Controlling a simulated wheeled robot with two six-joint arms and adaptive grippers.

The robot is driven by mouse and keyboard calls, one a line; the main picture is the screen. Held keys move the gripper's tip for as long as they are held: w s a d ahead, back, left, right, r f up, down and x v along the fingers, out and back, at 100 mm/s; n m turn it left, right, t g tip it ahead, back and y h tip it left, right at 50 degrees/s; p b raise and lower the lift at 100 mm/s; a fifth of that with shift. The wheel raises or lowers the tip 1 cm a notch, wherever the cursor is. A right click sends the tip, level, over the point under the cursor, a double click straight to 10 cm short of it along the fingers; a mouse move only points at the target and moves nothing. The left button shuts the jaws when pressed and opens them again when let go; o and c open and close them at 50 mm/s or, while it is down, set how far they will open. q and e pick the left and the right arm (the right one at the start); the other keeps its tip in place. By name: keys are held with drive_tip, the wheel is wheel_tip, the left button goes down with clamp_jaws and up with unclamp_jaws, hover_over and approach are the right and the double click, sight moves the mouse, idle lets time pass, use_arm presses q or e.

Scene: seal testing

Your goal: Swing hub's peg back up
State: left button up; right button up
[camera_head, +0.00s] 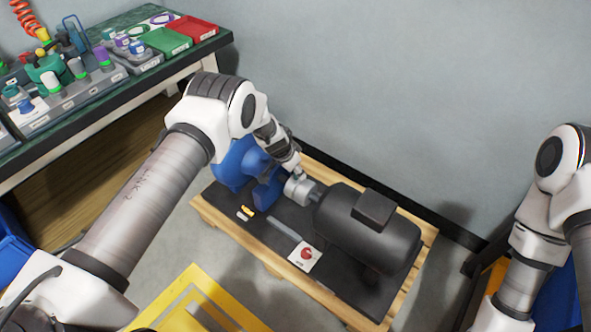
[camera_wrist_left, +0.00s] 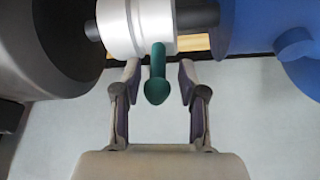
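The silver hub (camera_head: 299,188) sits on the shaft between the blue pump (camera_head: 236,165) and the dark motor (camera_head: 365,235). It also fills the top middle of the left wrist view (camera_wrist_left: 137,25). A green peg (camera_wrist_left: 157,75) with a rounded end sticks out of the hub toward the gripper. My left gripper (camera_wrist_left: 160,75) is open, with one finger on each side of the peg and a gap on both sides. In the head view the left gripper (camera_head: 291,168) is at the hub and hides the peg. My right gripper is out of view.
The pump and motor stand on a black base on a wooden pallet (camera_head: 428,240) close to the wall. A red-marked card (camera_head: 305,256) and small yellow and white pieces lie on the base. A workbench with trays (camera_head: 190,29) is at upper left. A yellow frame (camera_head: 195,290) is in front.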

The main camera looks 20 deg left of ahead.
use_arm(q)
drive_tip(key=v, duration=1.2)
drive_tip(key=shift+a, duration=0.1)
